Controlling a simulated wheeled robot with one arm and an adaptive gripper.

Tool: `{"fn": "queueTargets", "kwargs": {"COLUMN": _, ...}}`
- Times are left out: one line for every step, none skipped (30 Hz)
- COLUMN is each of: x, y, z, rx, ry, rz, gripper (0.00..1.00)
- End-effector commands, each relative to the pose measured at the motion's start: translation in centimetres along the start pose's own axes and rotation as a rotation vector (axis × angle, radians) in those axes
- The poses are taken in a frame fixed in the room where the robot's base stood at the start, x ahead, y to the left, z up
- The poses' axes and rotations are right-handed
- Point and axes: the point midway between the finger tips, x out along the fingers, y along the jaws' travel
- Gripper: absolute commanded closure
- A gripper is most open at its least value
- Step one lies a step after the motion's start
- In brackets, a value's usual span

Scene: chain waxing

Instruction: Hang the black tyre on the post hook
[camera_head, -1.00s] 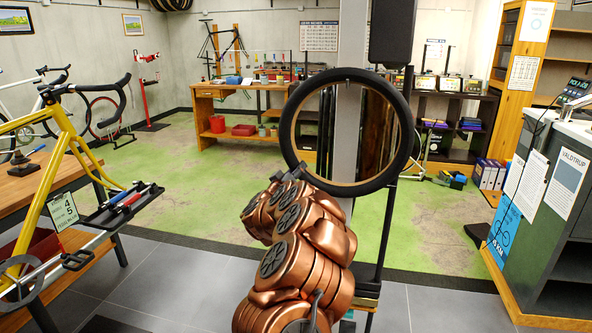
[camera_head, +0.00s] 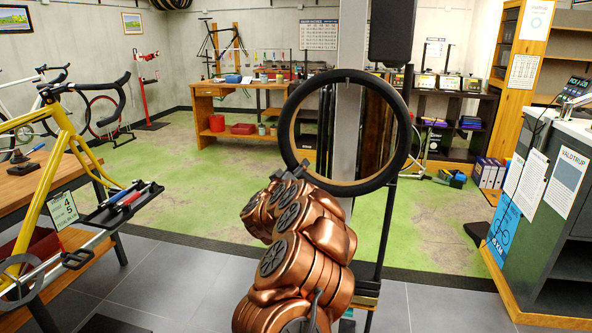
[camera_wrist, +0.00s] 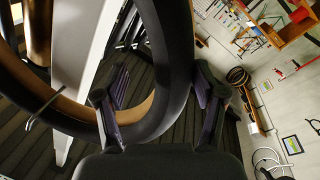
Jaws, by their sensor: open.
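The black tyre (camera_head: 402,130), with a tan inner side, is upright in front of the grey post (camera_head: 347,115) in the head view. Its top is at a small dark hook (camera_head: 347,80) on the post. In the wrist view, a thin metal hook (camera_wrist: 38,112) crosses the inner edge of the tyre (camera_wrist: 176,60); I cannot tell whether it bears the weight. My gripper (camera_head: 296,166) is at the tyre's lower left. In the wrist view its open fingers (camera_wrist: 162,95) stand on either side of the tyre, apart from each other.
A yellow bike frame (camera_head: 45,190) on a stand is at the left. A counter (camera_head: 560,180) stands at the right. A wooden workbench (camera_head: 215,110) and dark shelves (camera_head: 455,105) are at the back. The green floor (camera_head: 190,180) between them is largely clear.

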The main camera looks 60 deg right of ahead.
Motion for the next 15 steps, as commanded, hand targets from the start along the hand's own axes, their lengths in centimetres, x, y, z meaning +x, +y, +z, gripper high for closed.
{"fn": "queueTargets", "kwargs": {"x": 0.0, "y": 0.0, "z": 0.1, "rx": 0.001, "ry": -0.001, "rz": 0.0, "gripper": 0.3}}
{"fn": "queueTargets", "kwargs": {"x": 0.0, "y": 0.0, "z": 0.1, "rx": 0.001, "ry": -0.001, "rz": 0.0, "gripper": 0.3}}
{"fn": "queueTargets", "kwargs": {"x": 0.0, "y": 0.0, "z": 0.0, "rx": 0.001, "ry": -0.001, "rz": 0.0, "gripper": 0.3}}
{"fn": "queueTargets", "kwargs": {"x": -0.1, "y": 0.0, "z": 0.0, "rx": 0.001, "ry": -0.001, "rz": 0.0, "gripper": 0.3}}
{"fn": "queueTargets", "kwargs": {"x": -0.2, "y": 0.0, "z": 0.0, "rx": 0.001, "ry": -0.001, "rz": 0.0, "gripper": 0.3}}
{"fn": "queueTargets", "kwargs": {"x": -0.3, "y": 0.0, "z": 0.0, "rx": 0.001, "ry": -0.001, "rz": -0.001, "gripper": 0.3}}
{"fn": "queueTargets", "kwargs": {"x": -0.5, "y": 0.0, "z": 0.0, "rx": 0.001, "ry": -0.001, "rz": -0.001, "gripper": 0.3}}
{"fn": "queueTargets", "kwargs": {"x": -0.6, "y": 0.0, "z": 0.0, "rx": 0.001, "ry": -0.001, "rz": -0.001, "gripper": 0.3}}
{"fn": "queueTargets", "kwargs": {"x": -0.9, "y": -0.1, "z": 0.0, "rx": 0.001, "ry": -0.001, "rz": -0.002, "gripper": 0.3}}
{"fn": "queueTargets", "kwargs": {"x": -1.2, "y": -0.1, "z": 0.0, "rx": 0.001, "ry": -0.001, "rz": -0.002, "gripper": 0.3}}
{"fn": "queueTargets", "kwargs": {"x": -1.5, "y": -0.1, "z": 0.0, "rx": 0.001, "ry": -0.001, "rz": -0.003, "gripper": 0.3}}
{"fn": "queueTargets", "kwargs": {"x": -1.9, "y": -0.1, "z": 0.0, "rx": 0.001, "ry": -0.001, "rz": -0.004, "gripper": 0.3}}
{"fn": "queueTargets", "kwargs": {"x": -2.3, "y": -0.1, "z": 0.0, "rx": 0.001, "ry": -0.001, "rz": -0.005, "gripper": 0.3}}
{"fn": "queueTargets", "kwargs": {"x": -2.6, "y": -0.1, "z": 0.0, "rx": 0.001, "ry": -0.001, "rz": -0.003, "gripper": 0.3}}
{"fn": "queueTargets", "kwargs": {"x": -3.0, "y": 0.0, "z": 0.0, "rx": 0.001, "ry": 0.0, "rz": -0.001, "gripper": 0.3}}
